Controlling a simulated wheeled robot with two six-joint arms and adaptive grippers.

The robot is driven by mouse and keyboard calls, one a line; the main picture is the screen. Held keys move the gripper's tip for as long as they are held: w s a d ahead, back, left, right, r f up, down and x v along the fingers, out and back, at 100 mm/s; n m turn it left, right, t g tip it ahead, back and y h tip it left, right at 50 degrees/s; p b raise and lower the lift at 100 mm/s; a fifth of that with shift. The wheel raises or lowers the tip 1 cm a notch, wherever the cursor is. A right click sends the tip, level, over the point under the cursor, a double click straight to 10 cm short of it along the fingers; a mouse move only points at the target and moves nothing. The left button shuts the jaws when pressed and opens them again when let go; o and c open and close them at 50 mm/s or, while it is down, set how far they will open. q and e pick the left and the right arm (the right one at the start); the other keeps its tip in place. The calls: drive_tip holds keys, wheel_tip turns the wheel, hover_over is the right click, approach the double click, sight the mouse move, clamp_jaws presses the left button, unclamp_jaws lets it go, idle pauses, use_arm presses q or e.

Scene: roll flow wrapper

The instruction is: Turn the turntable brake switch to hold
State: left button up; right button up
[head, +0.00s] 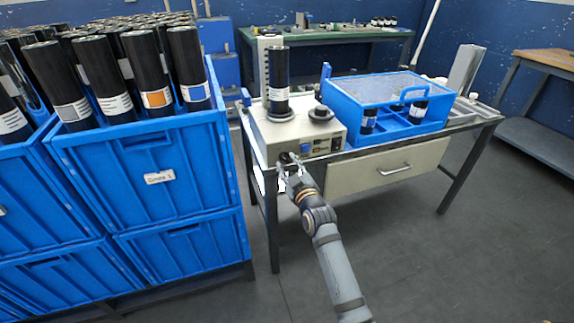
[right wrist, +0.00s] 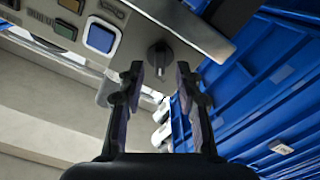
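The brake switch is a small dark knob (right wrist: 158,56) with a light mark, on the front panel of the light grey machine box (head: 294,132). In the right wrist view it sits just beyond and between my fingertips. My right gripper (head: 291,171) is at the left end of the box's front; in the right wrist view its two fingers (right wrist: 160,72) are apart with nothing held. I see no clear contact with the knob. The gripper hides much of the knob in the head view. My left gripper is not in view.
A blue square button (right wrist: 100,38) sits beside the knob. A black cylinder (head: 278,72) stands on the box. A blue tray with a clear lid (head: 375,88) is to the right on the bench. Stacked blue crates (head: 150,200) of dark rolls stand close on the left.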

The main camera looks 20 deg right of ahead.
drive_tip(key=shift+w, duration=0.7)
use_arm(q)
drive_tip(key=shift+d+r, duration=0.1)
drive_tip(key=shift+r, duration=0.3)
use_arm(e)
clamp_jaws()
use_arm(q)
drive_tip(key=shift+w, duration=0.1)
